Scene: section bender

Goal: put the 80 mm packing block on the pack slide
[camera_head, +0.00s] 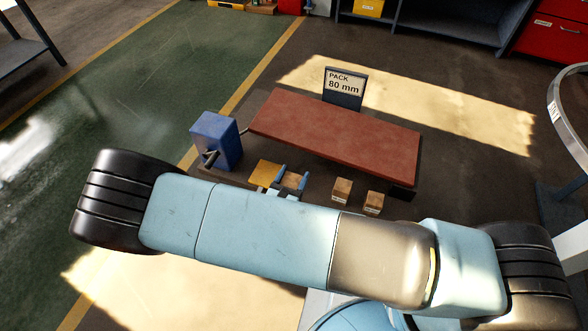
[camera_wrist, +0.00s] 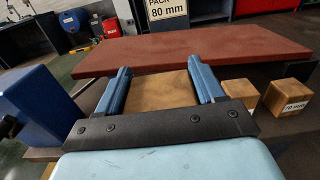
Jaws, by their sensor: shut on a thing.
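My gripper (camera_head: 290,180) is shut on a wooden block (camera_head: 293,181), in front of the red slab's near edge. In the wrist view the blue fingers (camera_wrist: 160,92) stand on both sides of this block (camera_wrist: 160,91). No label shows on the held block, so I cannot read its size. Two more wooden blocks, a left one (camera_head: 342,190) and a right one (camera_head: 374,202), stand to the right. The right one (camera_wrist: 289,97) bears a label that seems to read 70 mm. A sign (camera_head: 344,86) reads PACK 80 mm. I cannot tell for certain which part is the pack slide.
A broad red slab (camera_head: 335,135) lies behind the blocks, its top bare. A blue box with a dark handle (camera_head: 215,138) stands at its left end. A yellow plate (camera_head: 264,173) lies just left of my gripper. A round metal rail (camera_head: 570,115) is at far right.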

